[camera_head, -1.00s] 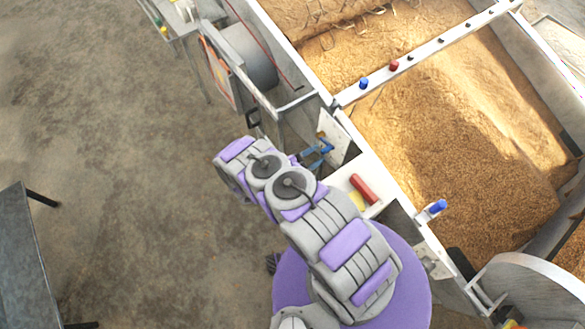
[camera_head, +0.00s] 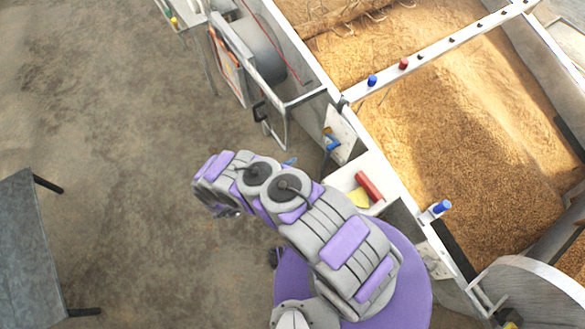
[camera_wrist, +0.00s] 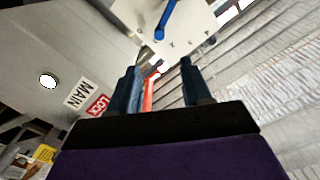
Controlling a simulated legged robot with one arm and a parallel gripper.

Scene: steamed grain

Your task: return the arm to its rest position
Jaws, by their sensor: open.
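My arm is folded across the lower middle of the head view, with its bent part reaching left. Most of my gripper is hidden there behind the arm; only a small blue tip (camera_head: 290,161) shows. In the wrist view my gripper (camera_wrist: 160,72) has its two dark fingers apart, with nothing between them. A white panel (camera_head: 343,135) with a blue handle (camera_head: 331,142) stands beside the arm, clear of the gripper. In the wrist view the blue handle (camera_wrist: 166,18) is beyond the fingertips.
A shelf with a red cylinder (camera_head: 369,186) and a yellow piece (camera_head: 358,198) lies right of my arm. The grain bin's white rail (camera_head: 440,48) carries red and blue knobs. A grey table (camera_head: 25,250) stands at left. Open concrete floor (camera_head: 120,130) lies between.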

